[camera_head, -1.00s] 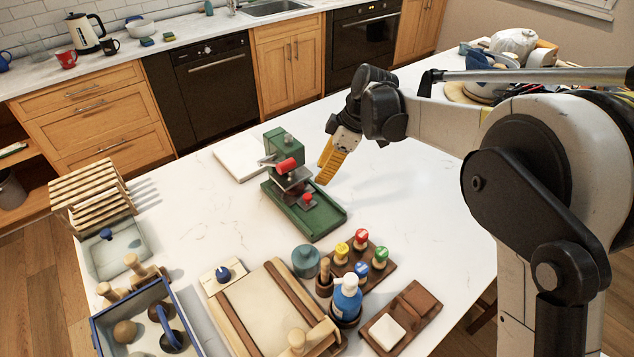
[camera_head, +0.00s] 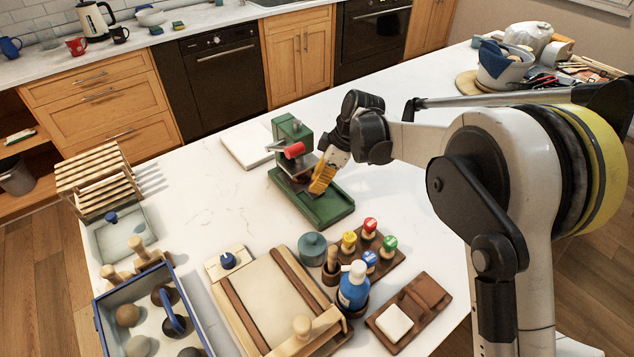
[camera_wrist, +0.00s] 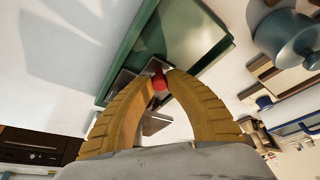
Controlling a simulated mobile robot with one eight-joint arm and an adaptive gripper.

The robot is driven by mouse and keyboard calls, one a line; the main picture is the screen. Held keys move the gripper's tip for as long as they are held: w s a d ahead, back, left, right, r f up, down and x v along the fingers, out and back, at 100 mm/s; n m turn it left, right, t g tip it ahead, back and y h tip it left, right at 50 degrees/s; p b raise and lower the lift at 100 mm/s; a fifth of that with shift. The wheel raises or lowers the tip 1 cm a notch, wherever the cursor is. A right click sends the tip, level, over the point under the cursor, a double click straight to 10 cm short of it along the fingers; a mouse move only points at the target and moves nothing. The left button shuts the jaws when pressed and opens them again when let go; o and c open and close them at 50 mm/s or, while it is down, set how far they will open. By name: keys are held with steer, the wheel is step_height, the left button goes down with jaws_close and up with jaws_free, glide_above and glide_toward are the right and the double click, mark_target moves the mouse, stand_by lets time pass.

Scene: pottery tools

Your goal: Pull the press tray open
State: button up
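The green press (camera_head: 290,137) with a red-gripped lever (camera_head: 294,150) stands upright mid-counter. Its long green base (camera_head: 327,211) runs toward the front right. The press tray is a small metal plate (camera_wrist: 121,84) with a red knob (camera_wrist: 160,81), low on the press. In the head view my gripper hides the knob and much of the tray. My gripper (camera_head: 313,193) reaches down over the base from the right. In the wrist view its yellow fingertips (camera_wrist: 160,76) sit on both sides of the knob, appearing closed against it.
A white slab (camera_head: 247,146) lies behind the press. Paint bottles on a wooden rack (camera_head: 385,262), a teal jar (camera_head: 312,249) and a board (camera_head: 265,300) stand in front. A wooden rack (camera_head: 97,180) is far left. Counter to the press's left is clear.

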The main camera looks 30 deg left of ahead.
steer(key=s+d, duration=0.1)
steer(key=d, duration=0.1)
steer(key=s+d, duration=0.1)
steer(key=d, duration=0.2)
steer(key=s+d, duration=0.2)
steer(key=shift+d, duration=0.4)
jaws_close()
steer(key=o, duration=0.7)
jaws_free()
steer(key=v, duration=1.2)
steer(key=shift+a, duration=0.1)
